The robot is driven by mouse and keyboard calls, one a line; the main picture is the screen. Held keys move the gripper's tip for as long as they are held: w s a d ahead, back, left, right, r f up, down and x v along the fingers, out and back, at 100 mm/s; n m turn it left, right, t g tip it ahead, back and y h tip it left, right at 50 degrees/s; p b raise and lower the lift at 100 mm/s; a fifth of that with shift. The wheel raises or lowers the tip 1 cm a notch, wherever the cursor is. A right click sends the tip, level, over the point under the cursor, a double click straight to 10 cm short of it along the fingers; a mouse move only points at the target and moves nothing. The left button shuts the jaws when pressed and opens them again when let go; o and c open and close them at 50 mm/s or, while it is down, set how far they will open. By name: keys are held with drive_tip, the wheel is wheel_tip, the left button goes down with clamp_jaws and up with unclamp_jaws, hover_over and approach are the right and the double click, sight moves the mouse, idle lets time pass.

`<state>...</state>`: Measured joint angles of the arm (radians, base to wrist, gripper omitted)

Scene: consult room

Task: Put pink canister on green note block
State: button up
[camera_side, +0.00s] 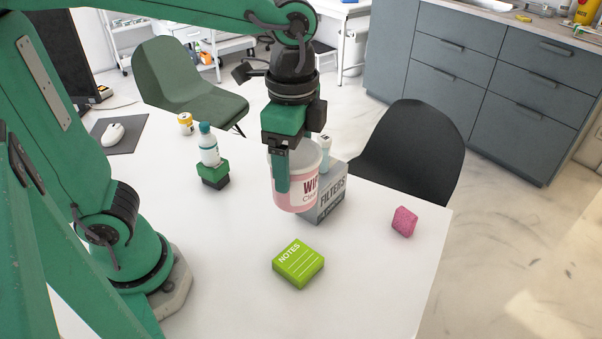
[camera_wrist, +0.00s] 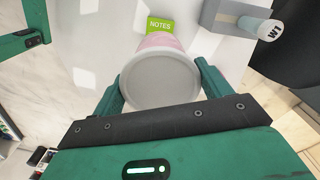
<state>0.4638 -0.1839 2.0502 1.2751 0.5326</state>
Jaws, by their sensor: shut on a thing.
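The pink canister (camera_side: 298,192) has a white lid and a label reading "WI…". My gripper (camera_side: 284,172) is shut on it, and a green finger crosses its front in the side view. In the wrist view the canister's pale lid (camera_wrist: 160,80) lies between my two fingers (camera_wrist: 162,88). The canister appears raised above the table, upright or nearly so. The green note block (camera_side: 298,263), marked "NOTES", lies flat on the table with its top clear. It shows partly behind the canister in the wrist view (camera_wrist: 160,25).
A grey "FILTERS" box (camera_side: 327,197) stands close behind the canister, with a small white-capped bottle (camera_side: 325,154) on it. A pink sponge-like block (camera_side: 404,221) lies at right. A teal-capped bottle (camera_side: 208,147) stands on a green-and-black block (camera_side: 214,174) at left. Table around the note block is clear.

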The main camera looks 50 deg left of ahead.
drive_tip(key=s+d+m, duration=0.5)
drive_tip(key=s+d, duration=0.2)
drive_tip(key=s, duration=0.3)
drive_tip(key=shift+f, duration=2.85)
drive_tip(key=shift+w+a, duration=0.1)
drive_tip(key=shift+w, duration=0.05)
drive_tip(key=shift+w+a+f, duration=1)
drive_tip(key=shift+w+f, duration=0.65)
drive_tip(key=shift+f, duration=0.2)
drive_tip(key=shift+w+a+f, duration=1)
drive_tip(key=shift+w+f, duration=0.6)
drive_tip(key=shift+f, duration=0.2)
drive_tip(key=shift+w+a+f, duration=1)
drive_tip(key=shift+w+f, duration=0.65)
drive_tip(key=shift+f, duration=0.2)
drive_tip(key=shift+f, duration=0.15)
drive_tip(key=o, duration=1.1)
